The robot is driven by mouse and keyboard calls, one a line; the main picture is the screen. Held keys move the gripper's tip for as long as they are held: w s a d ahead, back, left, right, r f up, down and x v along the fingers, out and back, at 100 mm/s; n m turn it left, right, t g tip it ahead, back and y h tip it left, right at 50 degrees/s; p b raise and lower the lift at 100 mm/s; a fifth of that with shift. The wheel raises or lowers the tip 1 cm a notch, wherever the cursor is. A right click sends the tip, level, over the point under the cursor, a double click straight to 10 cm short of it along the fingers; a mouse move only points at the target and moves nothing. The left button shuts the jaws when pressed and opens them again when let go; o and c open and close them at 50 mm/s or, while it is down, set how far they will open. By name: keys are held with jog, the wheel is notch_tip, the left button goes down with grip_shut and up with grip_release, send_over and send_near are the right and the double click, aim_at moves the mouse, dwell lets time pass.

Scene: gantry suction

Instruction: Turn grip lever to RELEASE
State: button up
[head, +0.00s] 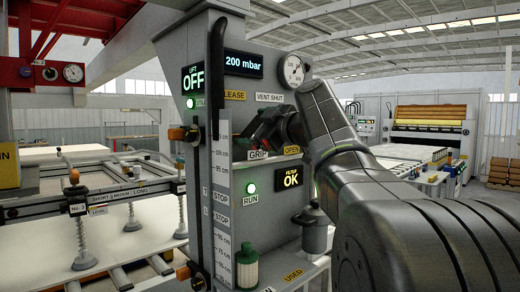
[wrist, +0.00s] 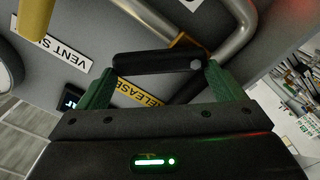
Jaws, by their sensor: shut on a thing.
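The grip lever shows in the wrist view as a black rounded handle (wrist: 155,62) lying between my gripper's two green fingers. My gripper (wrist: 157,75) is shut on it, with a finger at each end of the handle. The yellow RELEASE plate (wrist: 140,92) is close beside the handle. In the head view my gripper (head: 266,127) is at the grey panel, between the partly covered RELEASE plate (head: 235,95) above and the white GRIP plate (head: 258,155) below. My wrist covers much of the lever there, so its exact angle is hard to tell.
A VENT SHUT plate (head: 270,98), a gauge (head: 292,70) and a display reading 200 mbar (head: 244,62) are above my gripper. A long black lever (head: 216,75) stands at the panel's left edge. A bent grey pipe (wrist: 240,35) runs near my fingers.

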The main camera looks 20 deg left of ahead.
jog(key=s+n+b, duration=0.1)
jog(key=n+b, duration=0.5)
jog(key=b, duration=0.1)
jog(key=s+a+n+b, duration=0.1)
jog(key=n+b, duration=0.2)
jog(key=b, duration=0.1)
jog(key=shift+s+a, duration=0.1)
jog(key=shift+s, duration=0.25)
jog(key=shift+n, duration=0.4)
jog(key=o, duration=1.1)
jog(key=shift+o, duration=0.2)
jog(key=shift+r, duration=0.1)
jog(key=v, duration=1.4)
jog(key=shift+b, duration=0.4)
jog(key=shift+a, duration=0.1)
